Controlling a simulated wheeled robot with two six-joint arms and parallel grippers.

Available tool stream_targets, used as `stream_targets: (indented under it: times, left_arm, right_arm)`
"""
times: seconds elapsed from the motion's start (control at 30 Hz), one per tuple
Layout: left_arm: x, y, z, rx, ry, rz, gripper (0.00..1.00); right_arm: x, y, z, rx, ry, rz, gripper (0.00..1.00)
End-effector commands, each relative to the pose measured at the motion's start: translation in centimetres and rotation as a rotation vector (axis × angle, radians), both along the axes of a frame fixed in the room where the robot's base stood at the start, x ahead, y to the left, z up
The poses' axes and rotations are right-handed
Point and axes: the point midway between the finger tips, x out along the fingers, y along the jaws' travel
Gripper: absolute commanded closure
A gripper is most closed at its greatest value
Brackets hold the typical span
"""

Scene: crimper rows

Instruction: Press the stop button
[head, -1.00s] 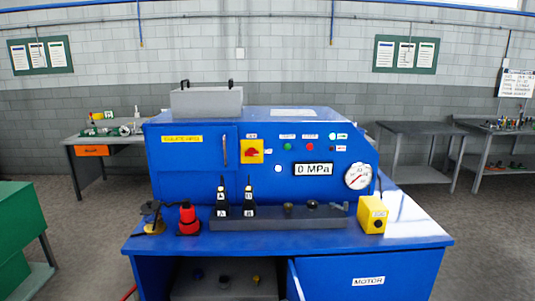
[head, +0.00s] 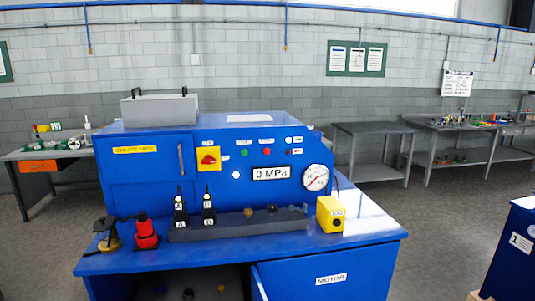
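The blue crimper machine (head: 150,180) stands on a blue bench, with a control panel on its front. A red button (head: 267,151) sits on the panel between a green button (head: 244,152) and a dark blue button (head: 289,152); the labels above them are too small to read. A red rotary switch on a yellow plate (head: 208,159) is to their left. The display (head: 270,173) below reads 0 MPa, beside a round gauge (head: 316,177). Neither of my grippers is in view.
A yellow box (head: 330,214) stands at the bench's right, a red jack (head: 146,235) at its left. Two black lettered tools stand in a grey rail (head: 245,228). A blue cabinet (head: 512,250) stands at far right. Open floor lies between it and the bench.

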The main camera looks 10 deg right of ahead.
Motion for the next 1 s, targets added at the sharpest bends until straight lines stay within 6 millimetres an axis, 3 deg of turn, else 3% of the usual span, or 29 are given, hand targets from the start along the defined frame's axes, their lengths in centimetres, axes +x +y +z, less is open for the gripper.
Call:
stream_targets:
  times: [0.03, 0.13, 1.0]
  left_arm:
    - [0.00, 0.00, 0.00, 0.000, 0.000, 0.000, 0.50]
    - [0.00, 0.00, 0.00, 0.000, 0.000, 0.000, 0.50]
    - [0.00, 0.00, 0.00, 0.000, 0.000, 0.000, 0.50]
  right_arm:
    - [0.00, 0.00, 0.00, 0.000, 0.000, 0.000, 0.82]
    - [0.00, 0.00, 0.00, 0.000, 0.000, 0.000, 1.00]
    - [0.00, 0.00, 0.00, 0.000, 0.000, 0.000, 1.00]
